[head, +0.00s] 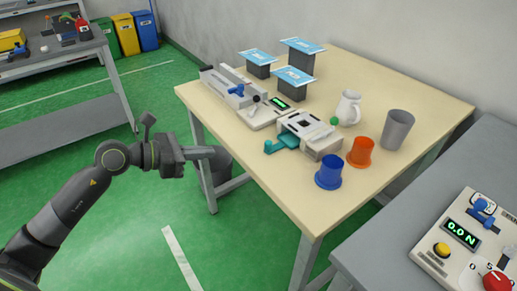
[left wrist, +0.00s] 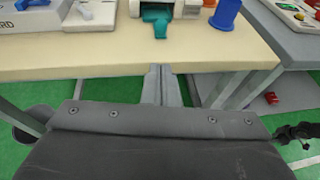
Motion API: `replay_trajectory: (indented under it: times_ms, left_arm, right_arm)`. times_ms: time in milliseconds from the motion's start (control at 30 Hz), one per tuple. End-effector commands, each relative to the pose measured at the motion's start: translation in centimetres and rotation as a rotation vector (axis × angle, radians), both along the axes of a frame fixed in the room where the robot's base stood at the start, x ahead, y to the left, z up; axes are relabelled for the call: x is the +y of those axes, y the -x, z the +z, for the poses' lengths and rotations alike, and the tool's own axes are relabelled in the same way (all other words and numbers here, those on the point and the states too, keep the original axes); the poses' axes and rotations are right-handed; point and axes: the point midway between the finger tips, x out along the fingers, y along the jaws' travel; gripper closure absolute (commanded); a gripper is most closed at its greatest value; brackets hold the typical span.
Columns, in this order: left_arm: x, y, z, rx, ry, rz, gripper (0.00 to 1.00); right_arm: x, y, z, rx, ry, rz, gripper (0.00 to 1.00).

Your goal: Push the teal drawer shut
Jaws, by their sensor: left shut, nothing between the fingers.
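The teal drawer (head: 285,142) sticks out of the front of a small white and grey unit (head: 318,138) on the wooden table, so it stands open. Its teal pull faces the table's near left edge. In the left wrist view the drawer (left wrist: 157,16) is at the top centre, beyond the table edge. My left gripper (head: 208,153) is shut and empty, off the table's left side and apart from the drawer. Its fingers (left wrist: 160,88) point towards the table in the left wrist view. A dark jointed part of my right arm shows at that view's right edge; its fingers are unclear.
The table edge (left wrist: 100,66) lies between gripper and drawer.

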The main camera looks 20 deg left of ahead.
Motion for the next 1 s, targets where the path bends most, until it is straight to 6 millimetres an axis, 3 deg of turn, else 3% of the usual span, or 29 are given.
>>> replay_trajectory:
  times_ms: [333, 1000]
  left_arm:
    - [-1.1, -0.9, -0.4, 0.010, -0.006, -0.006, 1.00]
    - [-7.4, -6.6, -3.1, 0.011, -0.006, -0.007, 1.00]
  right_arm:
    - [0.0, 0.0, 0.0, 0.000, 0.000, 0.000, 0.64]
    - [0.1, 0.4, 0.5, 0.000, -0.001, 0.000, 0.64]
